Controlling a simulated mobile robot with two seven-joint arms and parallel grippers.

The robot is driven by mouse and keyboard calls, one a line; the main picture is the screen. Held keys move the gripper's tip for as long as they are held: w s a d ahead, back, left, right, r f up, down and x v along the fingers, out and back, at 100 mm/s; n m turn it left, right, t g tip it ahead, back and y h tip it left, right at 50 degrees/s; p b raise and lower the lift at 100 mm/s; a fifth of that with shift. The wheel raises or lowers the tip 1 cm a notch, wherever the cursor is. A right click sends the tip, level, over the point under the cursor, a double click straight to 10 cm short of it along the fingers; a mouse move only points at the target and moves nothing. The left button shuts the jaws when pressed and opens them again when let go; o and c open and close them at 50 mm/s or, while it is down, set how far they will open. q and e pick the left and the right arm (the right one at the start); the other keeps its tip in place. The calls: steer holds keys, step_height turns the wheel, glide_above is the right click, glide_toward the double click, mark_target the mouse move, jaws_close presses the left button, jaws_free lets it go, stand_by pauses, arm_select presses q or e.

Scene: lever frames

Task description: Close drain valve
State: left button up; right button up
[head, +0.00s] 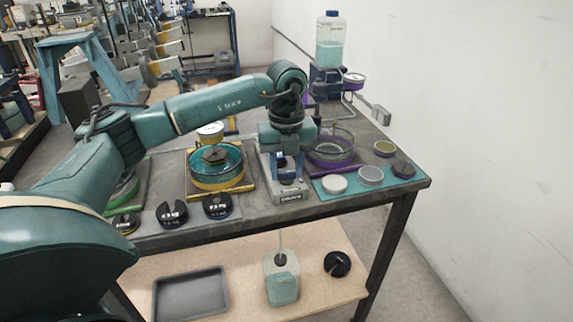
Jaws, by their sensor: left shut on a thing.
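My left gripper (285,158) reaches down over a small grey and blue stand (290,192) with a label on its front, at the middle of the bench. The gripper is shut on a part at the top of this stand, which its fingers mostly hide. I cannot tell how far the held part is turned. A clear dish in a purple tray (345,167) stands just right of the stand. A bottle of teal liquid (329,42) stands upright on a blue holder behind it. My right gripper is not in view.
A teal dish with a dark weight (215,157) sits left of the stand. Dark slotted weights (172,213) lie along the front edge. A teal mat (402,187) holds small discs at right. The lower shelf holds a grey tray (190,294) and a jug (282,284). A wall is at right.

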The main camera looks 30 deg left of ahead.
arm_select(q)
steer(key=shift+w+r+n, duration=0.1)
steer(key=shift+n, duration=0.6)
steer(key=o, duration=1)
step_height(320, 180, up, 13)
stand_by(0.7)
